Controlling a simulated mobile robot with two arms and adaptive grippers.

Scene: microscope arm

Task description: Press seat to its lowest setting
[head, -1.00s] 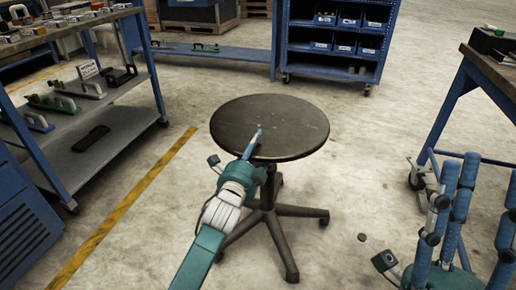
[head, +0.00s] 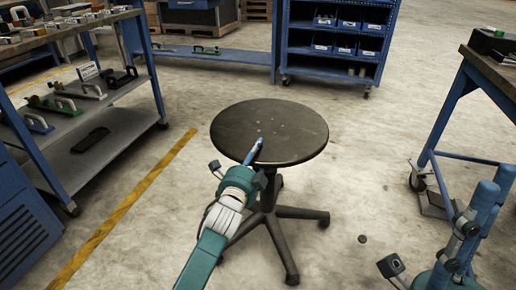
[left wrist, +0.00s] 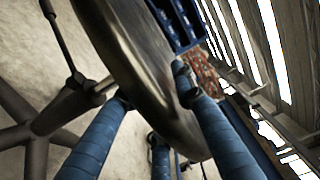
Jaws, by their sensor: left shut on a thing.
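The round dark stool seat (head: 285,125) sits level on a central post above a star-shaped base (head: 285,215). My left gripper (head: 258,148) is shut on the near rim of the seat. In the left wrist view, its blue fingers lie on both faces of the seat (left wrist: 140,50), one on one side and the others on the opposite side. The post and base legs show at the left there. My right gripper (head: 496,178) is at the lower right, apart from the stool, its straight fingers pointing up with nothing between them. Part of it is cut off by the frame.
A shelf rack with tools (head: 125,125) stands at the left, a blue bin cabinet (head: 335,45) at the back. A blue-legged workbench (head: 440,125) stands at the right. A yellow line (head: 125,205) crosses the floor left of the stool. Floor around the stool is mostly clear.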

